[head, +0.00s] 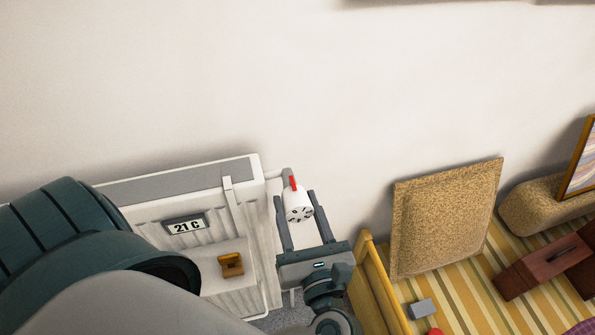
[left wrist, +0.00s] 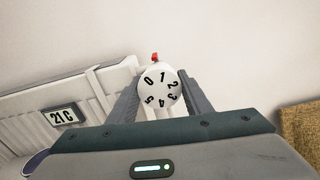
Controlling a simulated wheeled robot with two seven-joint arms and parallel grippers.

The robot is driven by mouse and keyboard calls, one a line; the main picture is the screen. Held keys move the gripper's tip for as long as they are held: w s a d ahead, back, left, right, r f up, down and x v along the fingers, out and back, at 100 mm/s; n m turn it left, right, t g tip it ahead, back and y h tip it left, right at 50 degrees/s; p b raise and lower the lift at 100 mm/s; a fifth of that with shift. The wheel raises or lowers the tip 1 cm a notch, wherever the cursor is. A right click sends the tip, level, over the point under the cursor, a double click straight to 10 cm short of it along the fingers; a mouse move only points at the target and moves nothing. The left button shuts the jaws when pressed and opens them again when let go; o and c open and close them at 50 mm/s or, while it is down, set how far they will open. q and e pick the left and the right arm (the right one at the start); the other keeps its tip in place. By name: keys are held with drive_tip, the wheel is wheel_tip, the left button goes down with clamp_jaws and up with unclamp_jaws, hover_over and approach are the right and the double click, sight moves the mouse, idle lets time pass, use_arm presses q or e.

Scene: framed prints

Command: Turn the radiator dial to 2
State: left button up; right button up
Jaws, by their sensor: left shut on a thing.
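The radiator dial (head: 299,206) is a white round knob at the radiator's right end, with a red marker (head: 293,183) above it. In the left wrist view the dial face (left wrist: 160,91) shows the numbers 0 to 5. The red marker (left wrist: 154,57) there lies closest to the 1, slightly towards the 0. My left gripper (head: 296,197) has one finger on each side of the dial and is shut on it. The radiator (head: 185,182) is white and stands against the wall. My right gripper is in neither view.
A plate reading 21 C (head: 186,226) is on the radiator's front. A small orange-brown object (head: 231,265) sits on a white surface below. A yellow wooden frame (head: 376,285) stands close right of my gripper. A speckled panel (head: 445,215) leans on the wall farther right.

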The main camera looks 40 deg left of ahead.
use_arm(q)
drive_tip(key=m+p, duration=0.1)
drive_tip(key=m, duration=0.2)
drive_tip(key=shift+s+m, duration=0.1)
drive_tip(key=shift+m, duration=0.2)
drive_tip(key=m+p, duration=0.2)
drive_tip(key=m, duration=0.1)
drive_tip(key=shift+a+r+m, duration=0.1)
drive_tip(key=shift+r+m, duration=0.05)
drive_tip(key=shift+m, duration=0.15)
drive_tip(key=shift+m+p, duration=0.65)
drive_tip(key=shift+m, duration=0.45)
drive_tip(key=o, duration=1)
